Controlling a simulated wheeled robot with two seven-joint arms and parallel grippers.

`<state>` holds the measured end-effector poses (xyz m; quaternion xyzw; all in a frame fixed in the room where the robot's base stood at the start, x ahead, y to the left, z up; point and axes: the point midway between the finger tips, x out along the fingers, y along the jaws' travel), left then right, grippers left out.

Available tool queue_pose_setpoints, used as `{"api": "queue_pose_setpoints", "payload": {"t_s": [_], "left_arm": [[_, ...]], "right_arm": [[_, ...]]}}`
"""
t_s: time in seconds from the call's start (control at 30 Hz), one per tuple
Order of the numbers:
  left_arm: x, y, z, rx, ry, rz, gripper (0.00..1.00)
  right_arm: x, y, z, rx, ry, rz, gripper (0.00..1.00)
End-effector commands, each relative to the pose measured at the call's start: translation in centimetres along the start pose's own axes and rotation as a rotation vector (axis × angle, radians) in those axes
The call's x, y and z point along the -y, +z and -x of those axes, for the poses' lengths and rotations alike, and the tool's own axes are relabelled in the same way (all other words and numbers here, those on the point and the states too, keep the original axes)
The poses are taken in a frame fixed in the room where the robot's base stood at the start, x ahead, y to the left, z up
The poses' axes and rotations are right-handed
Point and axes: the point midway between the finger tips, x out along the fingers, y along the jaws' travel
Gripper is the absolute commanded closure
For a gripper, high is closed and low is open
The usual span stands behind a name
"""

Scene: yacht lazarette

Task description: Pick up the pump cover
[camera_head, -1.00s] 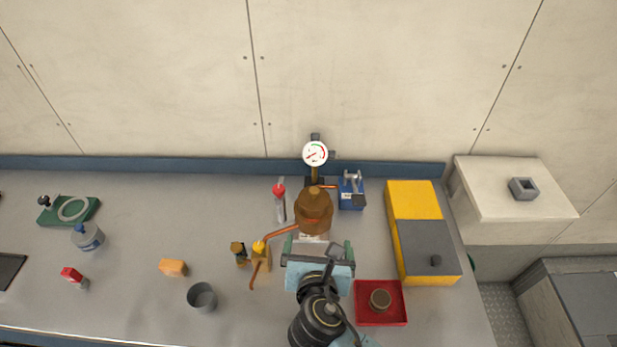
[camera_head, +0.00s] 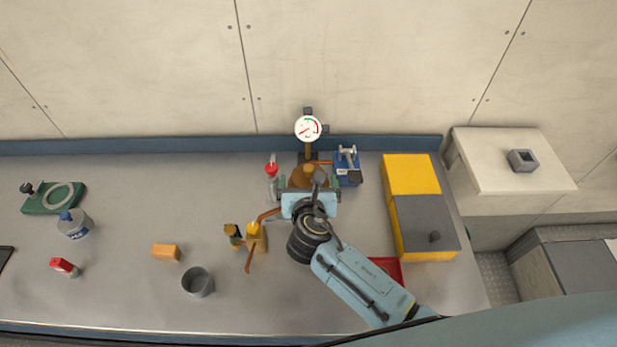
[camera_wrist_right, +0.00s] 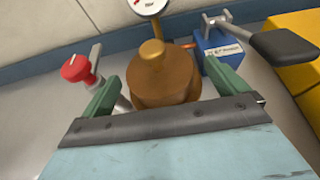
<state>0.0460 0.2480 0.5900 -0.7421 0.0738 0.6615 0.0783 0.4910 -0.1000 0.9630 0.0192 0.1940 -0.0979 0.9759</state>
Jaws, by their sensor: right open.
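The pump cover appears to be the brown, stepped round piece with a knob on top (camera_head: 308,172). It stands upright below the pressure gauge and fills the middle of the right wrist view (camera_wrist_right: 152,82). My right gripper (camera_head: 308,188) is over its near side, partly hiding it in the head view. In the wrist view the right gripper's green fingers (camera_wrist_right: 166,88) are open, one on each side of the brown piece, with visible gaps. My left gripper is not in view.
A red-capped item (camera_head: 271,178) stands close left and a blue box with a lever (camera_head: 347,168) close right. Copper pipe and brass fittings (camera_head: 254,236) lie front left. A yellow-and-grey case (camera_head: 422,222) is further right. My arm partly covers a red tray (camera_head: 388,268).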

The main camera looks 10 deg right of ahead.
Motion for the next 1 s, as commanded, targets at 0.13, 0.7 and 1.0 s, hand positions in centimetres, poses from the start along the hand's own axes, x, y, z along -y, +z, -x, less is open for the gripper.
{"api": "queue_pose_setpoints", "payload": {"t_s": [0.13, 0.7, 1.0], "left_arm": [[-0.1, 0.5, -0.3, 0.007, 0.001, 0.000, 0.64], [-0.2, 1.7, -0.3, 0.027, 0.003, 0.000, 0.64], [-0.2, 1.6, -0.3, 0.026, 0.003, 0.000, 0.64]], "right_arm": [[0.0, 0.0, -2.1, 0.000, -0.001, 0.000, 0.02], [0.0, 0.0, -2.6, -0.001, 0.000, 0.000, 0.33], [0.0, 0.1, -2.6, 0.001, 0.001, 0.000, 0.57]]}}
